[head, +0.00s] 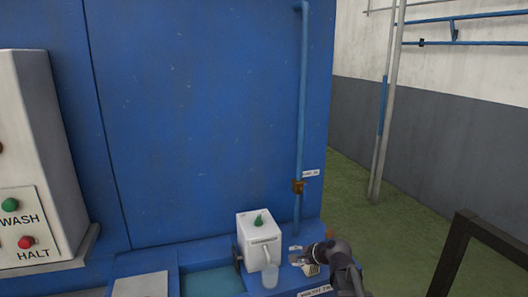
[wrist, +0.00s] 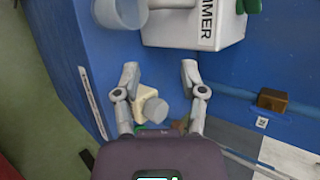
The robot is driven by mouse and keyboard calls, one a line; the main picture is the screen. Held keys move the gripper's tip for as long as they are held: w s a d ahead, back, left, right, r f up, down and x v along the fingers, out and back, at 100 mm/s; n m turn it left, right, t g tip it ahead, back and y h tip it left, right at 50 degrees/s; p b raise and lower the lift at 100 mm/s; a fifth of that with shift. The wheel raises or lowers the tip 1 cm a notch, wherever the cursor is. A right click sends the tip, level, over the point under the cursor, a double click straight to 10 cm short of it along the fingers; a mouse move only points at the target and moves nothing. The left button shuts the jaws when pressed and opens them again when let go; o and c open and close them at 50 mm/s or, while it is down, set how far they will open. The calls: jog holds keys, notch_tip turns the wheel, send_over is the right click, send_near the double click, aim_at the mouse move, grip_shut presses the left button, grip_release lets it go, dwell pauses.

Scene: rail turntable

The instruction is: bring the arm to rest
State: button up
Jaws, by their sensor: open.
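My gripper (wrist: 159,70) is open in the wrist view, its two fingers spread wide. Nothing is held between the fingertips. Beyond and between the fingers, a small cream block (wrist: 145,102) and a grey round piece (wrist: 153,111) sit low by the blue surface. In the head view my gripper (head: 303,256) is at the lower right, just right of a white box (head: 258,246) with a green knob (head: 259,219). The dark arm behind it reaches in from the bottom edge. The fingers are small and partly hard to make out there.
A translucent cup (head: 269,277) stands in front of the white box, close to my gripper. A blue vertical pipe (head: 302,110) with a brown fitting (head: 298,187) rises behind. A dark rail (head: 485,240) is at the right. Green floor (head: 400,215) is clear beyond the ledge.

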jog(key=s+d+f+n+g+h, duration=0.1)
jog(key=s+d+n+g+h, duration=0.1)
jog(key=s+n, duration=0.2)
jog(key=s+d+f+n+g+h+p, duration=0.1)
jog(key=s+d+f+n+g+h, duration=0.1)
jog(key=s, duration=0.6)
jog(key=s+d+f+n+g+h, duration=0.2)
jog(key=s+n+g+h, duration=0.1)
jog(key=s+n, duration=0.3)
jog(key=shift+s+d+f+n+g+p, duration=0.15)
jog(key=shift+s+f+n+g+p, duration=0.1)
jog(key=shift+s+n+g+p, duration=0.15)
